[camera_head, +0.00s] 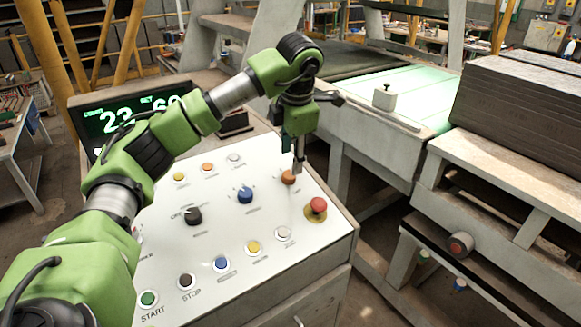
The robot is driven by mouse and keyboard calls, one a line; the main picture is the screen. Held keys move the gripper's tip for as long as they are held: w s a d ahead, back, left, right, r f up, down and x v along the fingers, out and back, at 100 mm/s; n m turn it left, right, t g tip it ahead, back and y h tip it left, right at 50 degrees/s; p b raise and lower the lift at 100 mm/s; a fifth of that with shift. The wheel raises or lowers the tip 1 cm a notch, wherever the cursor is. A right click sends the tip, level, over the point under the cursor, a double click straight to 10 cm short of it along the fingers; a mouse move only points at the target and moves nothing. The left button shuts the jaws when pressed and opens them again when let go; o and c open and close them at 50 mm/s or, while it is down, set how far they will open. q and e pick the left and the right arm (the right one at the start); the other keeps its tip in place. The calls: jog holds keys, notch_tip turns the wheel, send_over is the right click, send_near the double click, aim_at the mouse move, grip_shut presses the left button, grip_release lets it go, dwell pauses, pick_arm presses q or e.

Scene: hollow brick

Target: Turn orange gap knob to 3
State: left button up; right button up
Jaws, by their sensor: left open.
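The orange knob (288,177) sits on the right part of the white control panel (195,255), above the red mushroom button. Its dial marks are too small to read, so I cannot tell its setting. My left gripper (298,168) points down at the orange knob from above. It is open, with its fingertips at or just above the knob; I cannot tell whether they touch it. The gripper hides part of the knob's upper right side. My right gripper does not show.
A red mushroom button (317,205) stands close below the orange knob. A blue knob (245,195) and a black knob (194,216) are to its left. Several push buttons line the panel's lower edge. A display (128,116) stands behind, and a conveyor (400,95) lies beyond the panel.

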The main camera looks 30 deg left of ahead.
pick_arm(q)
jog(key=v, duration=0.5)
jog(key=shift+s+d+r, duration=0.1)
jog(key=shift+r, duration=0.2)
